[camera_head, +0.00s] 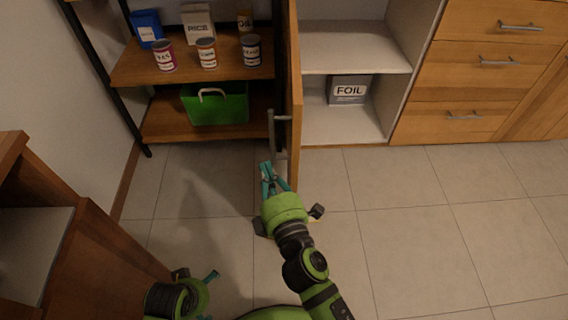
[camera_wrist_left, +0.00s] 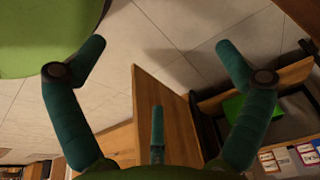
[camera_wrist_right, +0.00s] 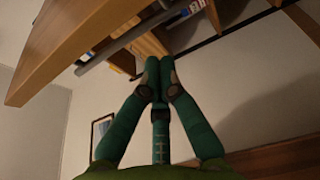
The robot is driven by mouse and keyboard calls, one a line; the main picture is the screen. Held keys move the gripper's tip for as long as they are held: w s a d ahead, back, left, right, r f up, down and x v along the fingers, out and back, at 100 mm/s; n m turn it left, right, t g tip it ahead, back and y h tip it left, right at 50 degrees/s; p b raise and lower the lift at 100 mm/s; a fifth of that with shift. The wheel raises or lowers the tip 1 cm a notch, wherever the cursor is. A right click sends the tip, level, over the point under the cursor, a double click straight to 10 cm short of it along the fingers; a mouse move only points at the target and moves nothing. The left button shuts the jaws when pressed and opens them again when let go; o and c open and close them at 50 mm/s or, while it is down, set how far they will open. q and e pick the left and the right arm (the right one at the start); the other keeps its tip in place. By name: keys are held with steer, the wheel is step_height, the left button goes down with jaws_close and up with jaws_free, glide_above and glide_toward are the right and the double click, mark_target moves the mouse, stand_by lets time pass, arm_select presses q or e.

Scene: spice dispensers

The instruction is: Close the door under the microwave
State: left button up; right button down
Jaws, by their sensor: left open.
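The wooden cabinet door (camera_head: 295,95) stands open in the head view, seen nearly edge-on and jutting out from the cabinet. Its grey bar handle (camera_head: 272,135) is on the left face. My right gripper (camera_head: 268,172) is just below the handle, beside the door's lower end. In the right wrist view its fingertips (camera_wrist_right: 160,72) are together with nothing visible between them, and the handle (camera_wrist_right: 130,35) passes beyond them. My left gripper (camera_head: 197,277) is low over the floor, away from the door. In the left wrist view its fingers (camera_wrist_left: 155,60) are spread and empty. No microwave is in view.
A shelf rack (camera_head: 125,72) with cans, boxes and a green bin (camera_head: 215,105) stands left of the door. Brown furniture (camera_head: 90,250) is at lower left. The tiled floor (camera_head: 430,220) is clear at right.

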steer(key=shift+w+d, duration=0.35)
steer(key=shift+d, duration=0.25)
steer(key=shift+w+d, duration=0.35)
steer(key=shift+d, duration=0.2)
arm_select(q)
steer(key=shift+s+f+p, duration=0.1)
steer(key=shift+f+p, duration=0.2)
steer(key=shift+f, duration=0.5)
arm_select(e)
steer(key=shift+d, duration=0.65)
steer(key=shift+d, duration=0.1)
